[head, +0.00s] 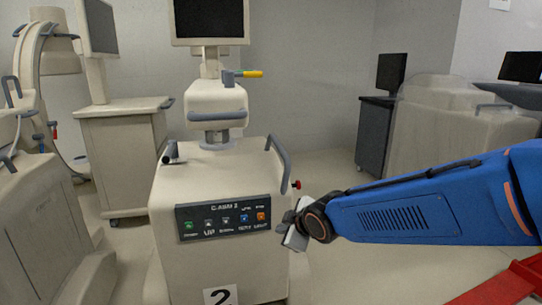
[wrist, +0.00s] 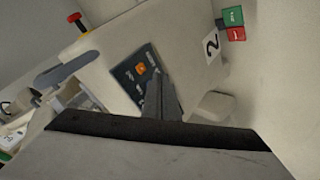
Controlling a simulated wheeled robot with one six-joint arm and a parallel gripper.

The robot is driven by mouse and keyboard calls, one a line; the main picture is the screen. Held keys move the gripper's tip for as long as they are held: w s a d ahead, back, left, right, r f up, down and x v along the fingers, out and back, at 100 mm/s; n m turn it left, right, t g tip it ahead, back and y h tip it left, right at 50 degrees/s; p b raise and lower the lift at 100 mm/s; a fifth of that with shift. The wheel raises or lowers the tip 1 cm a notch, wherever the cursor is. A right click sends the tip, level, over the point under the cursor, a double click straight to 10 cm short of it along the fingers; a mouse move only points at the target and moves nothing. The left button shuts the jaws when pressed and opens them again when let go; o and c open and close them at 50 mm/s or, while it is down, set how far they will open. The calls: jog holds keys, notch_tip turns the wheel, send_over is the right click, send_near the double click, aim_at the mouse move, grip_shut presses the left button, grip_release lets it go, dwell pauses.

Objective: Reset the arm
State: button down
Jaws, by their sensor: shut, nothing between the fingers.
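My blue arm (head: 420,205) reaches in from the right in the head view, with its wrist bent near the front right edge of the C-arm cart (head: 220,275). My gripper (head: 284,226) is beside the right end of the cart's dark button panel (head: 226,216). In the wrist view my gripper (wrist: 160,80) is shut and empty, its grey fingers overlapping part of the same panel (wrist: 128,75). The orange button (wrist: 141,69) shows just left of the fingers. I cannot tell whether the fingertips touch the panel.
The cart has a grey handle (head: 278,155) and a red knob (head: 297,184) on its right side. A monitor cart (head: 125,150) stands at the left. A covered cart (head: 450,130) and a dark cabinet (head: 376,130) stand at the back right. Floor between is clear.

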jog(key=s+d+r+m+g+h, duration=0.1)
jog(key=s+d+m+h, duration=0.1)
jog(key=s+d+m, duration=0.45)
jog(key=s+d+m+g+h, duration=0.1)
jog(key=s+d, duration=0.3)
jog(key=d, duration=0.6)
jog(key=s+d+f+m+g, duration=0.1)
jog(key=s+d+m, duration=0.2)
jog(key=s, duration=0.5)
jog(key=s+d+f+m+g+h, duration=0.1)
jog(key=s+d+m, duration=0.3)
jog(key=s, duration=0.5)
jog(key=shift+s+d+h, duration=0.15)
jog(key=shift+d+h, duration=0.15)
jog(key=shift+d, duration=0.8)
jog(key=shift+m, duration=0.25)
